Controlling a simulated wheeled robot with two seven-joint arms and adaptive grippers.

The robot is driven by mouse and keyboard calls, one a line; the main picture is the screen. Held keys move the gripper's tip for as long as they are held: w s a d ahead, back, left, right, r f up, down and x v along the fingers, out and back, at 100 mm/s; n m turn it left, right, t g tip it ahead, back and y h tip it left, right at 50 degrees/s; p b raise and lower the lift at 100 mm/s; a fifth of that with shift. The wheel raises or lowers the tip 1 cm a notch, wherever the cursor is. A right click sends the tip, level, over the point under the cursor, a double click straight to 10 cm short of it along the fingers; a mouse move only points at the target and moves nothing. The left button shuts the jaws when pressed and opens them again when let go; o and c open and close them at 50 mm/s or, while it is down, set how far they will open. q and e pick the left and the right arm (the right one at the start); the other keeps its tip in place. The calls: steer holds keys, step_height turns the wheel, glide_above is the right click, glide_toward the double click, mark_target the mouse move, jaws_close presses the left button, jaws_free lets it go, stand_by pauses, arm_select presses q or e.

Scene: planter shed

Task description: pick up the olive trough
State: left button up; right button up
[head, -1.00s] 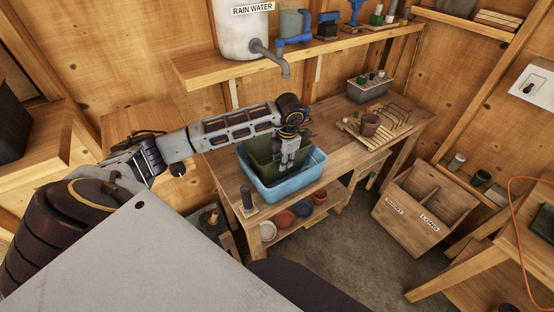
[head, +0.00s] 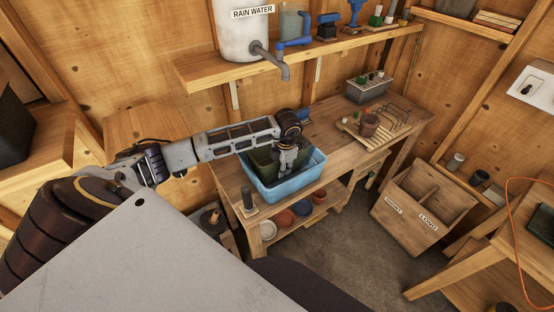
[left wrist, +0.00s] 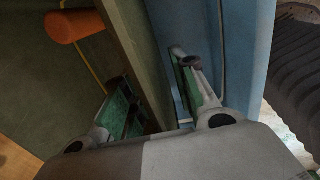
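The olive trough (head: 263,161) sits inside the blue basin (head: 284,188) on the workbench. My left gripper (head: 286,168) points down at the trough's right side, and my arm hides part of the trough's back. In the left wrist view, the trough's olive wall (left wrist: 136,50) runs between the two fingers of my left gripper (left wrist: 155,88). One finger is on the trough's inner side, the other between the wall and the blue basin side (left wrist: 248,50). The fingers look apart, with the wall between them and not visibly clamped. My right gripper is not in view.
The wooden workbench (head: 330,128) also holds a grey bin (head: 368,90), a pot (head: 369,124) by a wire rack, and a dark cylinder (head: 247,198) near the basin. A rain water tank (head: 240,35) with a spout (head: 273,56) stands above. A wooden sorting box (head: 408,228) is at right.

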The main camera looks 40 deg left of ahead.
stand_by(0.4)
arm_select(q)
jaws_close()
